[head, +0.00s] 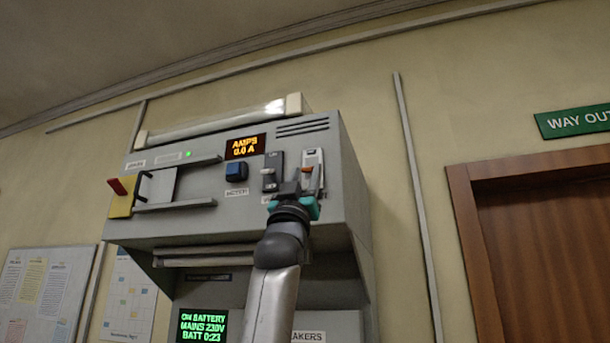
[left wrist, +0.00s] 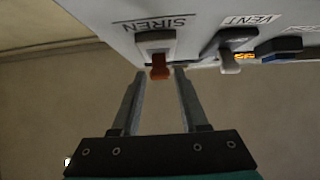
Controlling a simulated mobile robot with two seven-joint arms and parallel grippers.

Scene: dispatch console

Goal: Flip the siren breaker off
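The siren breaker (head: 313,158) is at the right end of the panel front, a pale plate with an orange toggle. In the left wrist view the orange toggle (left wrist: 160,68) sticks out under the upside-down SIREN label. My left gripper (head: 304,184) is at the breaker's lower part and partly covers it. In the left wrist view my left gripper (left wrist: 158,74) is open, with one finger on each side of the toggle. A small gap shows on the left side; contact on the right is unclear. My right gripper is out of view.
The vent breaker (left wrist: 230,62) with a pale toggle is close beside the siren breaker. A blue button (head: 236,172) and an amber AMPS display (head: 246,147) are further left.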

